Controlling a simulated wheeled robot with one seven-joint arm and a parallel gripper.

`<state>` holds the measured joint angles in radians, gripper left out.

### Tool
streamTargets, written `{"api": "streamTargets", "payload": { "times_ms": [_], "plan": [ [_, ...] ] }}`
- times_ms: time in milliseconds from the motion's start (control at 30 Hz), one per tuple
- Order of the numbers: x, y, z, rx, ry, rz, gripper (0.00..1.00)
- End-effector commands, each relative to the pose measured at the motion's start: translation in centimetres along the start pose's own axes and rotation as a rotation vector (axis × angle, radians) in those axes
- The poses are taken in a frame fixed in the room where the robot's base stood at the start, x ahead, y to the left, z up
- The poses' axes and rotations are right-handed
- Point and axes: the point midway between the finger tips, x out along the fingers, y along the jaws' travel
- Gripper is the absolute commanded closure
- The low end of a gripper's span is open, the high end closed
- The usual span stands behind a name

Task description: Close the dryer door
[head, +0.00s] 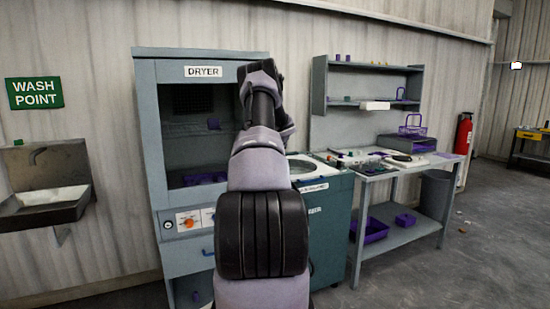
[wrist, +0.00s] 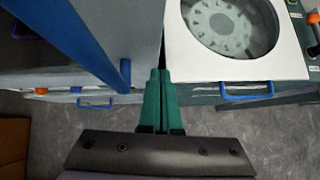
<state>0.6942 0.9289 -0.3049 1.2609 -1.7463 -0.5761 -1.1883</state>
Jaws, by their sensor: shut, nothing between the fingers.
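The grey-blue dryer (head: 148,130) stands against the wall in the head view. Its chamber shows a dark mesh at the back and purple items on its floor; I see no door panel across the visible part. My arm hides the dryer's right side, so the door's angle is hard to tell. In the wrist view a grey panel (wrist: 135,25), apparently the door, rises beside my gripper, with a blue upright handle (wrist: 125,75) close left of the fingers. My gripper (wrist: 155,85) has its green fingers shut and empty; whether they touch the panel is unclear. The head view hides the fingers.
Right of the dryer stands a teal machine (head: 335,220) with a white top; its round window (wrist: 228,28) and blue handle (wrist: 247,92) show in the wrist view. A workbench (head: 398,172) with small items lies further right. A sink (head: 50,205) hangs left. Floor at right is mostly clear.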

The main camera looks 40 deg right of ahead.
Motion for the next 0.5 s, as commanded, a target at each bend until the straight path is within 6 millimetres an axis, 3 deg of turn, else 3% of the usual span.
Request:
{"api": "streamTargets", "payload": {
  "times_ms": [67, 500],
  "plan": [
    [-0.1, 0.3, -0.1, -0.002, 0.003, 0.000, 1.00],
    [-6.4, -0.5, -0.2, -0.002, 0.005, -0.003, 1.00]
  ]
}}
